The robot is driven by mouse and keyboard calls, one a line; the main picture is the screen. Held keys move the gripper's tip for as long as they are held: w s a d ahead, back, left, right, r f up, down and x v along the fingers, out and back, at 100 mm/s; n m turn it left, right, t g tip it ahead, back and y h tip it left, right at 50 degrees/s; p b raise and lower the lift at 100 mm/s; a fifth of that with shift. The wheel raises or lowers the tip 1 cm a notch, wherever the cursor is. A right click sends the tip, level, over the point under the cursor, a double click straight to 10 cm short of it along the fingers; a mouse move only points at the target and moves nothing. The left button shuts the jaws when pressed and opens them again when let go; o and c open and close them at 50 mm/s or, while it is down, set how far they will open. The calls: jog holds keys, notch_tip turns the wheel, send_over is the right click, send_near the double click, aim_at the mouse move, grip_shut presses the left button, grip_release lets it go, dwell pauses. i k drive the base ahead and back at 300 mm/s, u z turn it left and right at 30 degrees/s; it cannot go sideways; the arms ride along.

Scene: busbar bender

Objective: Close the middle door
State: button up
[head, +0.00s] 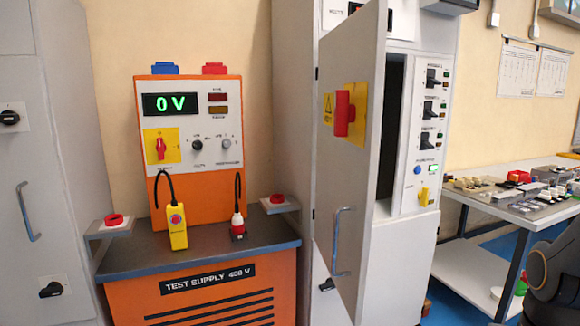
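The middle door (352,205) is a tall grey panel standing open. Its far edge is at the left side of the middle cabinet, and its near edge swings out towards me. Its outer face shows a red rotary switch (343,113) on a yellow plate and a curved metal handle (340,242) lower down. The dark cabinet opening (391,130) shows to the right of the door's near edge; the door hides part of the cabinet.
An orange test supply bench (225,300), display reading 0 V, stands left of the door. A grey cabinet (60,150) is at far left. Right of the opening is a switch panel (428,130). A workbench (500,205) with small parts stands further right.

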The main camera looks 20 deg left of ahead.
aim_at(352, 56)
jog(key=u, duration=0.25)
jog(key=k, duration=0.55)
jog(key=u, duration=0.6)
jog(key=i, duration=0.5)
jog(key=z, duration=0.05)
